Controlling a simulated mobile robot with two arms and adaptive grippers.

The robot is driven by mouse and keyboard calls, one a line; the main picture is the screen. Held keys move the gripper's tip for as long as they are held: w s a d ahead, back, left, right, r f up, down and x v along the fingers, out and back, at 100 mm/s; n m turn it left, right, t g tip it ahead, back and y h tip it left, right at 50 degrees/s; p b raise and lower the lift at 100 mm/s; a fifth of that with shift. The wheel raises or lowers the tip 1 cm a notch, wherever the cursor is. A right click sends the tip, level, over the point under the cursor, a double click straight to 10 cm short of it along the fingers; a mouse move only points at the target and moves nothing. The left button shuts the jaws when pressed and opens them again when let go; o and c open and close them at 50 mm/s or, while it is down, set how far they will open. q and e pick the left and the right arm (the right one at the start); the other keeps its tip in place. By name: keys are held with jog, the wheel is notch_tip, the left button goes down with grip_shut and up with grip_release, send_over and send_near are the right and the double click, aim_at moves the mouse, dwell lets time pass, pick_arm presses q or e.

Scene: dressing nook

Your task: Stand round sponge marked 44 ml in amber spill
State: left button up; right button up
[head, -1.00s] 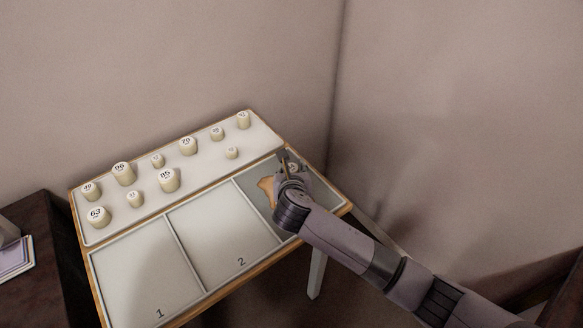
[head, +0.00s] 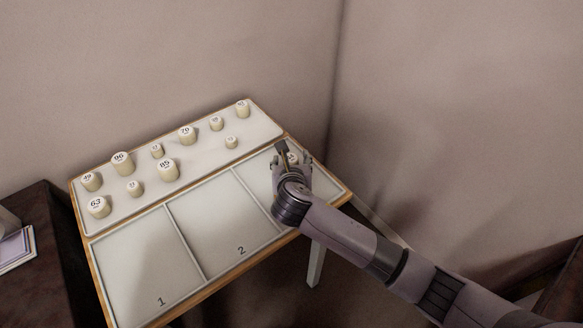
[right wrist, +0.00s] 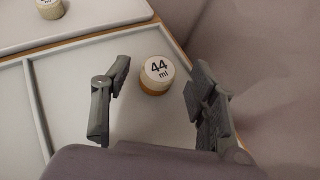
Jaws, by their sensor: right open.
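The round sponge marked 44 ml (right wrist: 157,72) stands upright on the pale floor of the right-hand compartment, label up. Its lower side is amber. No amber spill shows on the visible floor around it. My right gripper (right wrist: 158,105) is open, with one finger on each side and the sponge between and a little beyond the tips; neither finger visibly touches it. In the head view the right gripper (head: 293,161) covers much of this compartment, and only part of the sponge's top (head: 292,157) shows. My left gripper is not in view.
Several numbered round sponges, such as 85 (head: 168,169) and 63 (head: 98,207), stand on the raised back shelf (head: 215,165). Compartments 1 (head: 140,265) and 2 (head: 215,230) are empty. A wall rises behind the table; a dark cabinet (head: 40,225) stands at left.

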jog(key=v, duration=1)
jog(key=shift+s+r+p, duration=0.1)
jog(key=shift+s+p, duration=0.05)
jog(key=shift+p, duration=0.25)
jog(key=shift+d, duration=0.1)
dwell(2.1)
